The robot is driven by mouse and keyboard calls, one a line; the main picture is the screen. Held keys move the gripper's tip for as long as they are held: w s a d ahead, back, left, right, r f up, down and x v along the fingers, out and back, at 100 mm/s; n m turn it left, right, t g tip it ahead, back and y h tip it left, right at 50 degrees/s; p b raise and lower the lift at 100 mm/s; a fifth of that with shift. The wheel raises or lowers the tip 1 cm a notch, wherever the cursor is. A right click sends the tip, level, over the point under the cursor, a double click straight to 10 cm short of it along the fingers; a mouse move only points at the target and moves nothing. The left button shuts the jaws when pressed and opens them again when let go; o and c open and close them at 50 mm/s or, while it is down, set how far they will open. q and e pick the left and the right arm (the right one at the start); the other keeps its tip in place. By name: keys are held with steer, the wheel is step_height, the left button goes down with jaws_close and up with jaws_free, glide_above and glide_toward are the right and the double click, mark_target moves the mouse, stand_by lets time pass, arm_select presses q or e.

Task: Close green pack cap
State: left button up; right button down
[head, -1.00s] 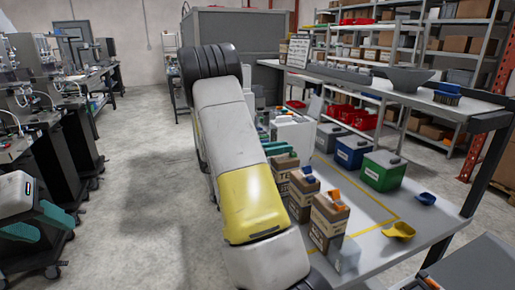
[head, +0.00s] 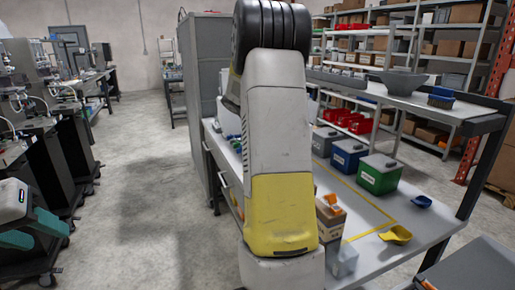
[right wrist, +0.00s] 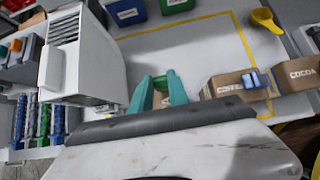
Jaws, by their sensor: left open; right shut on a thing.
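In the right wrist view my right gripper (right wrist: 160,92) has its teal fingers close together around brown carton, seemingly the top of the green pack (right wrist: 161,100). My left gripper (head: 35,230) is open and empty at the lower left, away from the table.
Grey, blue (head: 349,157) and green (head: 380,177) bins stand along the table's far side. A yellow scoop (head: 397,235) and a blue scoop (head: 421,202) lie near its right end. A white dispenser (right wrist: 85,60) stands left of the right gripper.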

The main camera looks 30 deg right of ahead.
steer(key=d+y, duration=0.1)
steer(key=y, duration=0.1)
steer(key=d+y, duration=0.1)
steer(key=y, duration=0.1)
steer(key=shift+s, duration=0.1)
steer(key=shift+d+f+t+y, duration=0.15)
steer(key=shift+y, duration=0.7)
steer(key=shift+d+f+t+y, duration=0.15)
steer(key=shift+y, duration=0.7)
steer(key=c, duration=1.2)
jaws_free()
steer(key=shift+c, duration=0.2)
steer(key=r, duration=0.7)
steer(key=shift+a, duration=0.25)
steer(key=shift+r, duration=0.35)
